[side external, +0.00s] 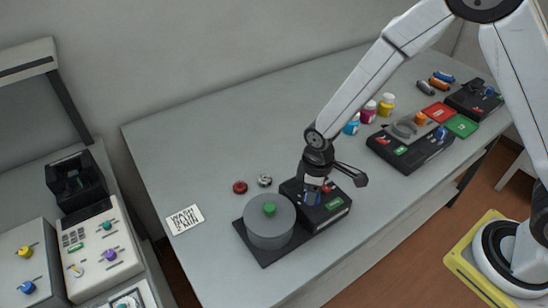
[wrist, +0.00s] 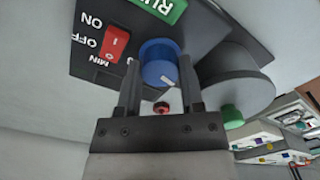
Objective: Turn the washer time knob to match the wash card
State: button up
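The washer (side external: 290,222) is a black base with a grey drum with a green knob on its lid (side external: 269,209). The wash card (side external: 184,219) lies flat left of it; its small print seems to read "WASH BLUE 2 MIN". In the wrist view the blue time knob (wrist: 158,62) has a white mark toward its lower right, and "MIN" is printed nearby. My gripper (side external: 313,193) points down over the washer's panel. In the wrist view its fingers (wrist: 161,92) flank the knob; whether they touch it is unclear. Finger contact is mostly hidden from the side.
A red switch (wrist: 116,42) marked ON/OFF sits beside the knob. A red piece (side external: 240,187) and a silver piece (side external: 265,181) lie behind the washer. Bottles (side external: 369,112) and another black device (side external: 410,146) stand to the right. The table around the card is clear.

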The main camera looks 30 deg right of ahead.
grip_shut()
jog(key=shift+m, duration=0.5)
jog(key=m, duration=0.3)
jog(key=shift+m, duration=2)
jog(key=shift+o, duration=2.4)
grip_release()
